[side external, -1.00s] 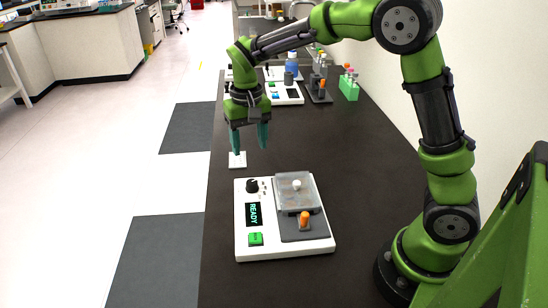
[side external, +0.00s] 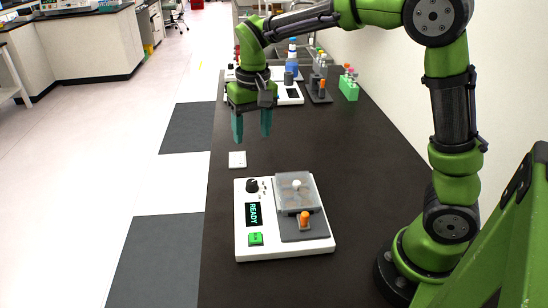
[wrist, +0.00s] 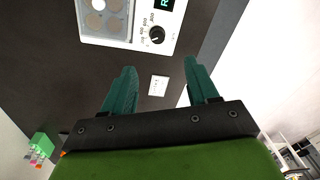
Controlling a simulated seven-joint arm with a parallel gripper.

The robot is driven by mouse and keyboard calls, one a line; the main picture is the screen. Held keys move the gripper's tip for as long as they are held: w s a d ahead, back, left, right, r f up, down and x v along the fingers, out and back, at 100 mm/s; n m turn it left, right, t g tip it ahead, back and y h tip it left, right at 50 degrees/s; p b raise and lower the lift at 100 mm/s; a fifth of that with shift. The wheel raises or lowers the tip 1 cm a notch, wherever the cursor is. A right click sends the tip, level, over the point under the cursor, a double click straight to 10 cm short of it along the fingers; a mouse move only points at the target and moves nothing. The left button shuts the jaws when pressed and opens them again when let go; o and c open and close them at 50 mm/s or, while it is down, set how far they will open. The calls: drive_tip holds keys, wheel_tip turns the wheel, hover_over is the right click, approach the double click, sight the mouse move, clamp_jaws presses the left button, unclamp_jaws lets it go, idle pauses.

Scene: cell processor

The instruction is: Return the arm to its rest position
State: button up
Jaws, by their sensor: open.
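My gripper (side external: 251,125) hangs above the dark bench with its two teal fingers pointing down. The fingers are apart and nothing is between them. In the wrist view my gripper (wrist: 160,88) also shows open, with a small white square (wrist: 159,86) visible on the bench between and beyond the fingers. That white square (side external: 237,160) lies below the gripper in the side view. The white cell processor (side external: 285,247) sits nearer the camera, its display reading READY, with a green button, a black knob and a clear lid over its grey block. It also shows in the wrist view (wrist: 128,38).
Another white device (side external: 290,98) stands behind my gripper with a blue-capped bottle (side external: 292,58) near it. A dark rack (side external: 319,92) and a green tube rack (side external: 348,88) stand by the wall. The bench middle (side external: 350,160) is clear.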

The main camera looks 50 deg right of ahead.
drive_tip(key=s+r+t, duration=0.2)
drive_tip(key=s+t, duration=0.1)
drive_tip(key=s, duration=0.6)
drive_tip(key=s+r+t+y, duration=0.1)
drive_tip(key=s+r+t, duration=0.1)
drive_tip(key=s, duration=0.7)
drive_tip(key=shift+a+r+n+t+y, duration=0.2)
drive_tip(key=shift+r+n+t+y, duration=0.15)
drive_tip(key=shift+t, duration=0.45)
